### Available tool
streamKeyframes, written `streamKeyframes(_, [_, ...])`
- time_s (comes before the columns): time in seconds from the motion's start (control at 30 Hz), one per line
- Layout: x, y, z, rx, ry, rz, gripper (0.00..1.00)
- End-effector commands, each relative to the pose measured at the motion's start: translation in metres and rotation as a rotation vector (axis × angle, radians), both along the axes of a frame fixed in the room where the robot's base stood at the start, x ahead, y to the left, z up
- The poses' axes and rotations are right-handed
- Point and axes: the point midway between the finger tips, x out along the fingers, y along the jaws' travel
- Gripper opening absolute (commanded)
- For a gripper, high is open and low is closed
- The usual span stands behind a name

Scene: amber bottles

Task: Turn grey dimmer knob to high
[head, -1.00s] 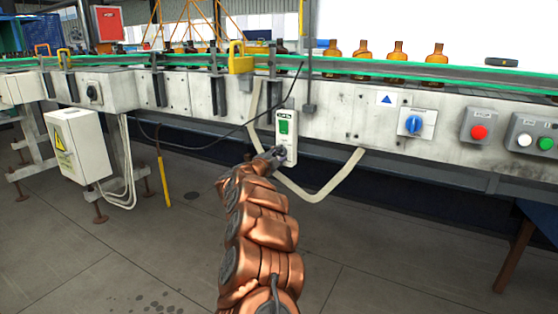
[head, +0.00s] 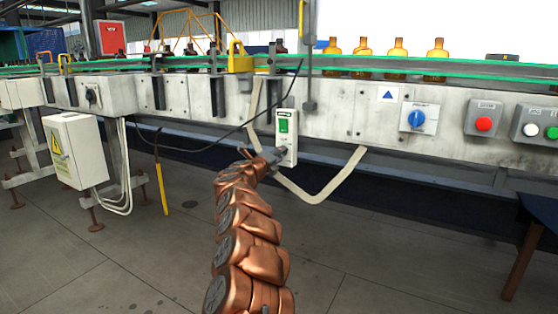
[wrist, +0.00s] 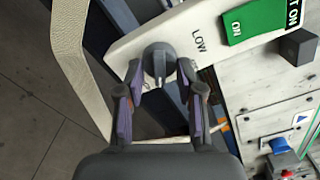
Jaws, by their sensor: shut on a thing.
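The grey dimmer knob (wrist: 158,62) sits on a white panel that also carries a green switch (wrist: 252,20). The word LOW is printed beside the knob. My gripper (wrist: 159,72) is shut on the knob, one finger on each side, in the wrist view. A raised grip bar with a pale line shows on the knob's face between the fingertips. In the head view my gripper (head: 277,156) is at the lower part of the white panel (head: 290,155), below the green switch. There the knob is hidden by the gripper.
A blue rotary switch (head: 418,119), a red button (head: 484,124) and a box with white and green buttons (head: 536,129) are to the right. Amber bottles (head: 397,50) stand on the conveyor above.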

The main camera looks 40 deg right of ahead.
Motion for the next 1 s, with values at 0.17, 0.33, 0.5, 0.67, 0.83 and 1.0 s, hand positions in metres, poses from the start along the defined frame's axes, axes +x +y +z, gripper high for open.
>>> streamKeyframes(0.17, [-0.001, -0.0009, -0.0026, 0.018, -0.049, -0.003, 0.02])
streamKeyframes(0.33, [-0.0011, -0.0012, -0.0019, 0.023, -0.068, -0.004, 0.02])
streamKeyframes(0.5, [-0.001, -0.0011, -0.0017, 0.024, -0.071, -0.003, 0.02])
streamKeyframes(0.67, [-0.001, -0.0011, -0.0017, 0.024, -0.071, -0.003, 0.02])
streamKeyframes(0.83, [-0.0008, -0.001, -0.0015, 0.024, -0.07, -0.002, 0.49])
streamKeyframes(1.0, [-0.0004, -0.0006, -0.0011, 0.023, -0.07, -0.001, 0.61])
